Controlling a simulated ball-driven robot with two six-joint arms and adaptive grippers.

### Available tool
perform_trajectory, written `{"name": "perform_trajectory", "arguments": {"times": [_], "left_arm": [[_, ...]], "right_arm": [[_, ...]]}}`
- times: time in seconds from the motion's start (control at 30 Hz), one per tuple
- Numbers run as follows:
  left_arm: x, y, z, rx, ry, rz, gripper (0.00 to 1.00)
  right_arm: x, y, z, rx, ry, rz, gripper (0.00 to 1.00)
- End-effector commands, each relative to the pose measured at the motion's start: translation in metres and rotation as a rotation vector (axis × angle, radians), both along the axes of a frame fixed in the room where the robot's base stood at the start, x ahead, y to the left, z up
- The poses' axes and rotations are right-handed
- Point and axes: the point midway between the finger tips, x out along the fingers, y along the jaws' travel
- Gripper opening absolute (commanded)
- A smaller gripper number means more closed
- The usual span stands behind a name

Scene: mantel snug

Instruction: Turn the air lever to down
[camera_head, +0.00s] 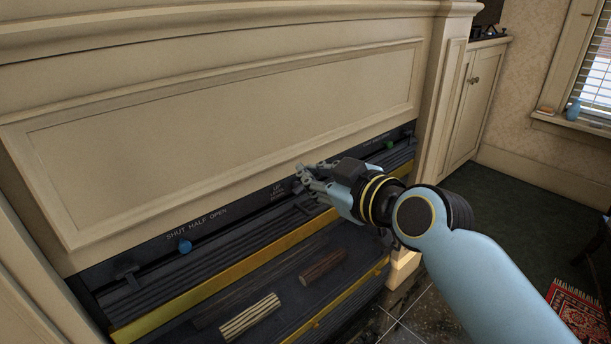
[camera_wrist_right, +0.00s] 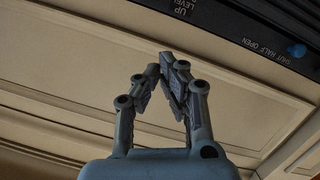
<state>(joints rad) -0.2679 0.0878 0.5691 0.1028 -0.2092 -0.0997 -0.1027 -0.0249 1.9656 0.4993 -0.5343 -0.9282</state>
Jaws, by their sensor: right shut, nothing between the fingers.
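The dark control strip (camera_head: 232,212) runs under the cream mantel panel. Its UP / LEVEL / DOWN label (camera_head: 278,190) shows just left of my right gripper (camera_head: 303,178). The label also shows at the top edge of the wrist view (camera_wrist_right: 183,8). I cannot make out the air lever itself; the gripper covers the strip beside the label. In the wrist view, the right gripper's fingers (camera_wrist_right: 168,62) meet at their tips with nothing between them. Whether they touch the lever cannot be told. My left gripper is not in view.
A blue knob (camera_head: 184,246) sits by SHUT HALF OPEN, and also shows in the wrist view (camera_wrist_right: 297,50). A green knob (camera_head: 389,144) is farther right. Dark green floor (camera_head: 500,205) lies right.

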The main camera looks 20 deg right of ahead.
Motion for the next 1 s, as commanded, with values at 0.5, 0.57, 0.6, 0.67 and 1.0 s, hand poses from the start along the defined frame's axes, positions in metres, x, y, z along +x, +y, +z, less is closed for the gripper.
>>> {"name": "perform_trajectory", "arguments": {"times": [0.5, 0.57, 0.6, 0.67, 1.0], "left_arm": [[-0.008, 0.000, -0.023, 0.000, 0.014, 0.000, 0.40], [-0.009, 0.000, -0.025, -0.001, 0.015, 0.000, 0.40], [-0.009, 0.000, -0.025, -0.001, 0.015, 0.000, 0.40], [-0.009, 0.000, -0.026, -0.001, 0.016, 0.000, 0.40], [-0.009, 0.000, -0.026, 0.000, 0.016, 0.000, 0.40]], "right_arm": [[0.072, 0.008, -0.045, -0.001, 0.003, -0.001, 0.00], [0.073, 0.006, -0.050, 0.000, 0.002, -0.002, 0.00], [0.073, 0.005, -0.051, -0.001, 0.001, -0.003, 0.00], [0.073, 0.004, -0.054, -0.001, 0.000, -0.002, 0.00], [0.073, 0.003, -0.054, 0.001, -0.001, -0.002, 0.00]]}}
